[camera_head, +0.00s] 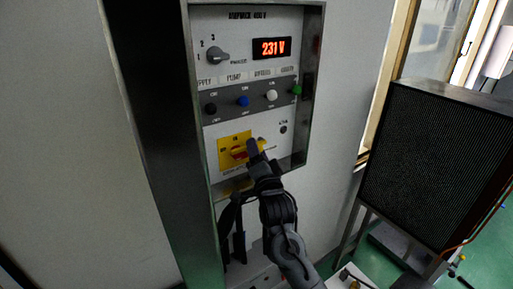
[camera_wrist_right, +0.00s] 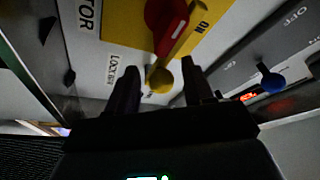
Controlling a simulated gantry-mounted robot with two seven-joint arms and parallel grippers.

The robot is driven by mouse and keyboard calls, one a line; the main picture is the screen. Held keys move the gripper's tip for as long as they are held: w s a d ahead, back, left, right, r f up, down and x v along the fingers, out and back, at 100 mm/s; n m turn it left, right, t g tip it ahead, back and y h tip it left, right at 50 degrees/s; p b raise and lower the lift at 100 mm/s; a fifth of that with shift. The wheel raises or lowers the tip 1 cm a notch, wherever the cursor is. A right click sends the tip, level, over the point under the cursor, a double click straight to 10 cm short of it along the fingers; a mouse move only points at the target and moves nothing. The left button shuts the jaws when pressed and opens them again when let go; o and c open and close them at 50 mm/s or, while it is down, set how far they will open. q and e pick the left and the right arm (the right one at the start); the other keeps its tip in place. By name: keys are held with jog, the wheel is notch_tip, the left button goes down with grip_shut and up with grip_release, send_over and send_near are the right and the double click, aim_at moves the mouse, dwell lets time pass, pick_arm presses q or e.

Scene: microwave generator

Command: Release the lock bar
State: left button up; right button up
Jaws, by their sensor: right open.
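The lock bar (camera_wrist_right: 178,45) is a thin yellow bar with a round yellow knob (camera_wrist_right: 160,80) at its end. My left gripper is out of view.
Above the plate is a grey strip with coloured knobs, among them a blue one (camera_head: 243,101). A selector knob (camera_head: 218,54) and a red display (camera_head: 272,48) are higher. The panel's raised metal frame (camera_head: 312,90) borders it. A dark mesh-fronted box (camera_head: 435,160) stands right.

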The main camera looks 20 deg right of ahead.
jog(key=shift+w+r, duration=0.1)
jog(key=shift+w, duration=0.45)
jog(key=shift+c, duration=0.2)
grip_shut()
